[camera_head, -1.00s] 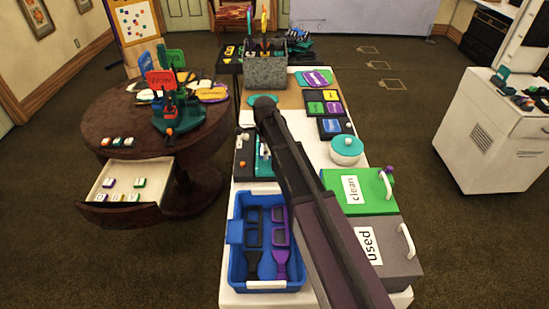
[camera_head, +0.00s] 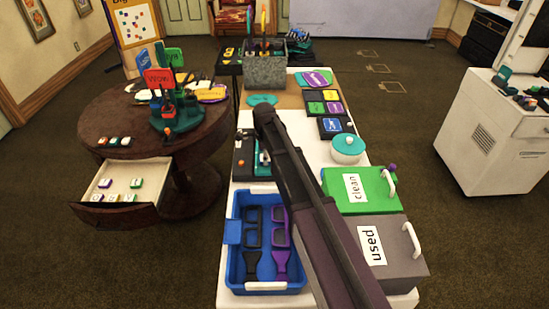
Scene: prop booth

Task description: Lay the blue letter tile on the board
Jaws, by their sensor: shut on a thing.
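My dark arm (camera_head: 300,180) reaches from the bottom right over the long white table. My gripper does not show; the arm's far end may hide it. The open drawer (camera_head: 147,213) of the round table holds several small letter tiles. A few more small tiles (camera_head: 114,141) lie in a row on the round tabletop. I cannot tell which surface is the board. The letters are too small to read.
A white cabinet (camera_head: 490,140) stands right. Carpet between is clear.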

